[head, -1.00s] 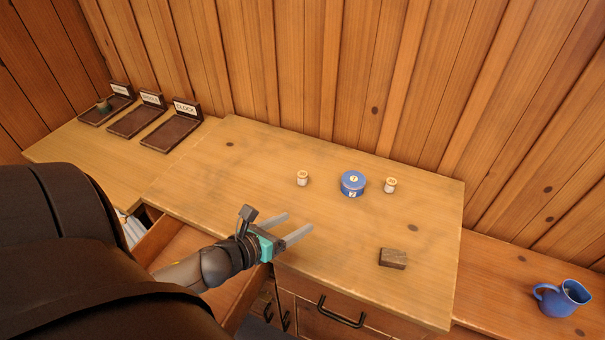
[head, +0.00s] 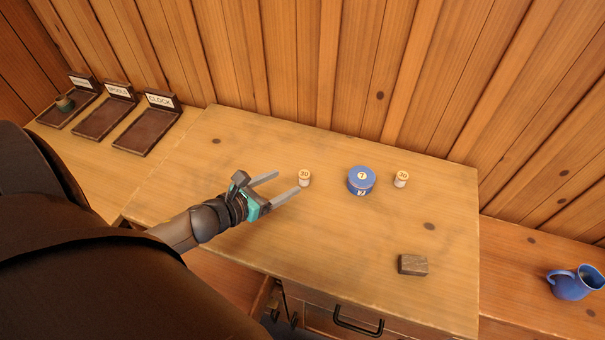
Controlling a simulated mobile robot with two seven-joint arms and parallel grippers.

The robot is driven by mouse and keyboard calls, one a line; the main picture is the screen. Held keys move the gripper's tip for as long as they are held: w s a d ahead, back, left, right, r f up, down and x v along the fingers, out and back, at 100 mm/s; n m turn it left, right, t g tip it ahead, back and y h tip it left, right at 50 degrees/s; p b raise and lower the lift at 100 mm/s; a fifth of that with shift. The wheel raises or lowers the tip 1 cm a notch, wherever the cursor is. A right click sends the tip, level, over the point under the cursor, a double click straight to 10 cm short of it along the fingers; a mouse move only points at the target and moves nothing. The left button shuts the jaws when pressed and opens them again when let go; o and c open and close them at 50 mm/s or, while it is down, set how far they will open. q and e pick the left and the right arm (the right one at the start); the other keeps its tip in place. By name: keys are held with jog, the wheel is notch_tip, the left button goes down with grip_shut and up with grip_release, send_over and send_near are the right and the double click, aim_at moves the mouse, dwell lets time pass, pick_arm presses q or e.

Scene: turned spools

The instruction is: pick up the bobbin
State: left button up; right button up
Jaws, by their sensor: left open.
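Two small pale bobbins with tan numbered tops stand upright on the wooden worktop. The left bobbin (head: 304,178) is just beyond the fingertips of my left gripper (head: 288,184). The right bobbin (head: 401,179) stands farther right, beside a round blue tin (head: 361,181) marked 7. My left gripper is open, with nothing between its fingers, and points right toward the left bobbin. I cannot tell whether a finger touches it. My right gripper is not in view.
A brown block (head: 412,265) lies near the worktop's (head: 330,235) front right. Labelled trays stand at the left, including one marked CLOCK (head: 146,139); the farthest tray holds a small greenish thing (head: 65,103). A blue jug (head: 573,283) is at the lower right. An open drawer (head: 235,277) juts out in front.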

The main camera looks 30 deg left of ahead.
aim_at(312, 177)
pick_arm(q)
jog(key=x, duration=0.2)
jog(key=shift+w+a+f, duration=0.1)
jog(key=shift+w+f, duration=0.1)
jog(key=shift+w, duration=0.1)
jog(key=b+x, duration=0.1)
jog(key=x, duration=0.3)
jog(key=shift+f, duration=0.1)
jog(key=shift+w+f, duration=0.15)
jog(key=shift+w, duration=0.2)
jog(key=b+x, duration=0.1)
jog(key=x, duration=0.3)
jog(key=shift+f, duration=0.25)
jog(key=shift+w+d+f, duration=0.2)
jog(key=shift+w+d, duration=0.05)
jog(key=shift+w, duration=0.2)
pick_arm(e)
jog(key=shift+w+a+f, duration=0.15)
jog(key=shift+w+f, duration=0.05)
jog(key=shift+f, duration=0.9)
pick_arm(q)
grip_shut()
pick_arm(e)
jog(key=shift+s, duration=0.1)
